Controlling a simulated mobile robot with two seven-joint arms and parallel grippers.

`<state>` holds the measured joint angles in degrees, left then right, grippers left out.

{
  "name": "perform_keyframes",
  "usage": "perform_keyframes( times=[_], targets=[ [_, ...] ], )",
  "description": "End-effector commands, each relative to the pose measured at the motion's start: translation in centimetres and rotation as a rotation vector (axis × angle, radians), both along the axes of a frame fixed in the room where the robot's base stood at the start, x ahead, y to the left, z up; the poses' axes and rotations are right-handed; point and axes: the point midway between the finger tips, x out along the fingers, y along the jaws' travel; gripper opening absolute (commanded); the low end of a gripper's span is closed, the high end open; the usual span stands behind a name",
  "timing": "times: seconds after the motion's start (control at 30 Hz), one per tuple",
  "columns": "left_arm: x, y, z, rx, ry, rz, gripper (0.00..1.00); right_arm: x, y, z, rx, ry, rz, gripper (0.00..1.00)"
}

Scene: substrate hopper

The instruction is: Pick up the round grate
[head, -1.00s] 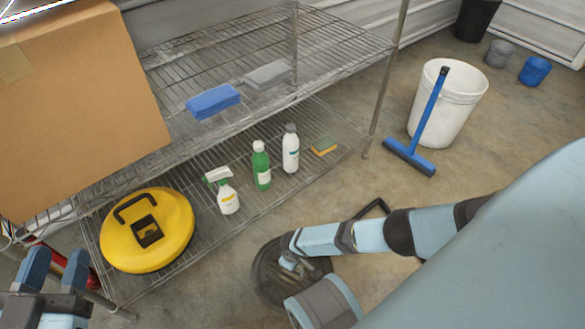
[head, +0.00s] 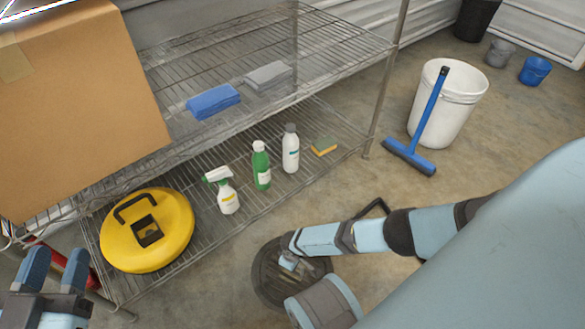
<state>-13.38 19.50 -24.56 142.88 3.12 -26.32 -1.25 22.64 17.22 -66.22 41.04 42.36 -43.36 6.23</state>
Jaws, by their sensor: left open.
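The round grate (head: 268,281) is a dark disc low on the concrete floor, in front of the wire shelf. My right arm lies across its upper right part and hides much of it. My right gripper is over or at the grate, largely hidden behind my own arm links, and I cannot tell whether it touches or holds it. My left gripper (head: 55,275) is at the lower left edge, open and empty, its two blue-grey fingers pointing up, well apart from the grate.
A wire shelf (head: 330,38) holds a cardboard box (head: 75,110), cloths, bottles and a yellow round machine (head: 148,230). A white bucket (head: 447,105) with a blue squeegee (head: 428,115) in front stands at the right. A red object (head: 80,272) is beside my left gripper.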

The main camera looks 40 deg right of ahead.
Motion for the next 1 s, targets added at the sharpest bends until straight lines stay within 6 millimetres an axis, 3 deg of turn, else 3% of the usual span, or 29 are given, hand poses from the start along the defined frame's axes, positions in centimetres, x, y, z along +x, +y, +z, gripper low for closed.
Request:
perform_keyframes(
  times=[0.37,0.57,0.77,0.93,1.0],
  targets=[
    [0.0,0.0,0.2,-0.002,0.001,-0.001,0.43,0.1,-0.1,0.3,0.0,-0.001,-0.001,0.0],
    [-0.1,-0.1,1.0,-0.018,0.035,-0.007,0.43,0.1,-0.1,1.9,0.0,-0.002,0.0,0.0],
    [-1.4,-0.9,0.2,-0.114,0.208,-0.008,0.43,0.1,0.0,5.6,0.002,-0.002,0.0,0.0],
    [-3.0,-1.8,0.2,-0.21,0.372,-0.014,0.43,0.1,0.0,10.2,0.001,-0.003,0.001,0.0],
    [-3.0,-1.8,1.5,-0.239,0.35,-0.009,0.43,0.1,0.0,12.0,0.001,-0.003,0.0,0.0]
  ],
)
